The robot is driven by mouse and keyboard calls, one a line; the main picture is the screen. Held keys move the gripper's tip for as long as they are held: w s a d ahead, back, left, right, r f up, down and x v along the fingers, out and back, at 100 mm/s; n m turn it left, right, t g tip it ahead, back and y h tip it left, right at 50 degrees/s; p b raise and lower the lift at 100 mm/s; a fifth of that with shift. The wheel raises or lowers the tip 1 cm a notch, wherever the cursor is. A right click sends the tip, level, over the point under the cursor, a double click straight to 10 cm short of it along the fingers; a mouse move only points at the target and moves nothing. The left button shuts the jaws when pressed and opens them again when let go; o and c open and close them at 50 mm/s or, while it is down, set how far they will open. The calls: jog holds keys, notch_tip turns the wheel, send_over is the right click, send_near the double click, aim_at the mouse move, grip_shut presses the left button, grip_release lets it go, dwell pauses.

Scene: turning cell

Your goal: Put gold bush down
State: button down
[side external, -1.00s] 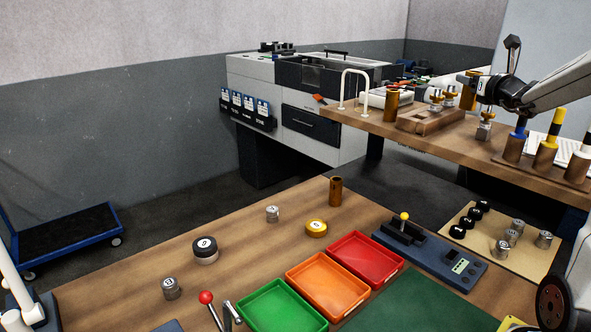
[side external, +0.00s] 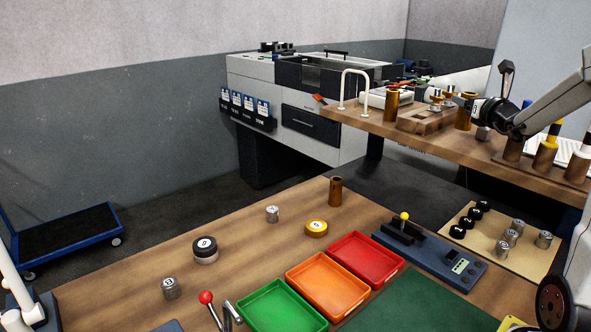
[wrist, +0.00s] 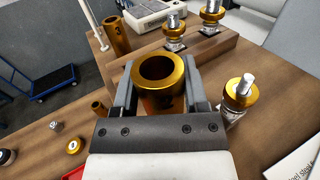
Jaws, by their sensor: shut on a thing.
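A gold bush (wrist: 163,97) stands upright between the fingers of my gripper (wrist: 158,92) in the wrist view. The fingers are shut on its two sides. In the side view, the held gold bush (side external: 464,111) is low over the raised wooden bench (side external: 420,146), right of the wooden block. I cannot tell whether its base touches the bench. My gripper also shows in the side view (side external: 470,106).
A wooden block (side external: 425,124) with gold-ringed metal studs is just left of the held bush. A metal stud with a gold ring (wrist: 241,90) stands close to my right finger. Another gold bush (side external: 392,105) stands by the white rail (side external: 354,73). Capped cylinders (side external: 545,153) stand at right.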

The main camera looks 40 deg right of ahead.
jog(key=shift+f, duration=1.75)
jog(key=shift+f, duration=0.15)
jog(key=shift+c, duration=0.5)
grip_release()
jog(key=shift+s, duration=0.1)
jog(key=shift+s+a, duration=0.3)
jog(key=shift+s, duration=0.3)
jog(key=v, duration=0.4)
jog(key=shift+w+r, duration=0.1)
jog(key=shift+r, duration=0.1)
notch_tip(320, 180, up, 7)
